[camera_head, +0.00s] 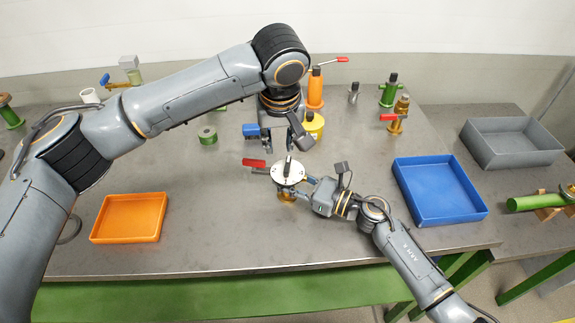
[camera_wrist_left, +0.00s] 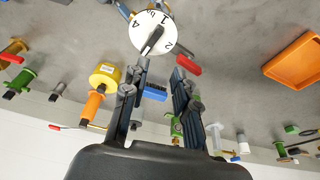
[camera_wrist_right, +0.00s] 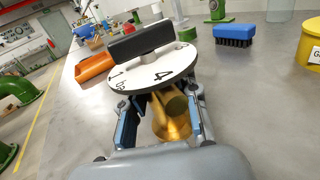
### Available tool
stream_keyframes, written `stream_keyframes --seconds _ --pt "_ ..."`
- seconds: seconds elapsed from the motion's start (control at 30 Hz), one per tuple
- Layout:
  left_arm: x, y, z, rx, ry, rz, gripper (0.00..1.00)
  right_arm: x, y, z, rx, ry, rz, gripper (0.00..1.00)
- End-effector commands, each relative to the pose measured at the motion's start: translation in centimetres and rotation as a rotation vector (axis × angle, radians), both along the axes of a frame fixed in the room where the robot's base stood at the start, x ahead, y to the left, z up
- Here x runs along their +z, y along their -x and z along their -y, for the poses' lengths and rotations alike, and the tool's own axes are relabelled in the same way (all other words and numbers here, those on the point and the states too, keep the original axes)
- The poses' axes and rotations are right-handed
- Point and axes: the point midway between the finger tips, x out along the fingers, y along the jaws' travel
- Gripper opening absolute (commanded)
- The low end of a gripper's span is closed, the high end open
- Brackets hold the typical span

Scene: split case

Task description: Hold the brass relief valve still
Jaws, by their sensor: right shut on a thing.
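The brass relief valve (camera_head: 286,197) stands near the middle of the table under a white numbered dial (camera_head: 288,172) with a black bar handle on top. In the right wrist view, its brass body (camera_wrist_right: 172,122) sits between the fingers of my right gripper (camera_wrist_right: 160,108), below the dial (camera_wrist_right: 155,72). My right gripper (camera_head: 301,187) is shut on the valve, coming in from the right. My left gripper (camera_head: 278,147) is open and empty just behind and above the dial. In the left wrist view its fingers (camera_wrist_left: 161,70) are apart, with the dial (camera_wrist_left: 143,38) beyond them.
A red handle (camera_head: 254,163) is left of the dial. An orange tray (camera_head: 129,238) lies left, a blue tray (camera_head: 480,213) right. The front table is clear.

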Motion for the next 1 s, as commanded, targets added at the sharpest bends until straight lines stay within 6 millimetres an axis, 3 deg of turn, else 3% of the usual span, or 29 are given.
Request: stream_keyframes --seconds 0.03,0.3,1.0 --pt "0.0 0.4 0.3 -0.080 -0.003 0.007 0.28 -0.9 0.2 0.1 0.001 0.012 -0.011 0.00" --pt "-0.1 1.4 1.1 -0.295 -0.014 0.028 0.28 -0.9 0.2 0.1 0.001 0.013 -0.012 0.00" --pt "-5.6 -0.3 1.5 -0.298 -0.013 0.027 0.28 -0.9 0.2 0.1 0.001 0.013 -0.011 0.00"
